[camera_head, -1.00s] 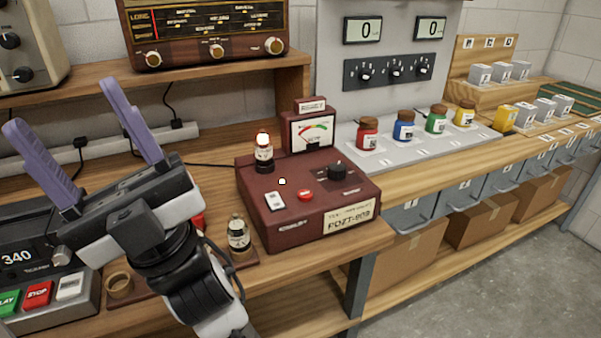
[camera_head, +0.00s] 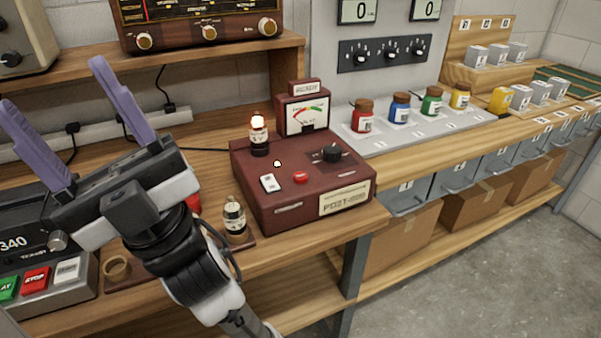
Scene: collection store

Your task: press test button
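A dark red tester box (camera_head: 345,190) stands on the wooden bench in the middle of the view. On its top are a round red button (camera_head: 300,177), a white switch (camera_head: 269,183), a black knob (camera_head: 332,154) and a small white dot (camera_head: 277,163). A tube with a glowing top (camera_head: 259,135) stands upright at the box's back left. A meter (camera_head: 305,113) rises behind. My gripper (camera_head: 54,88) is at the left, with its two purple fingers spread apart and nothing between them. It is clear of the tester, to the left of the button.
A second tube (camera_head: 235,215) stands on a small brown tray in front of the tester, close to my arm. A device with green and red keys (camera_head: 35,280) is at the lower left. A shelf with a radio (camera_head: 200,25) overhangs the back. Coloured jars (camera_head: 400,107) stand right.

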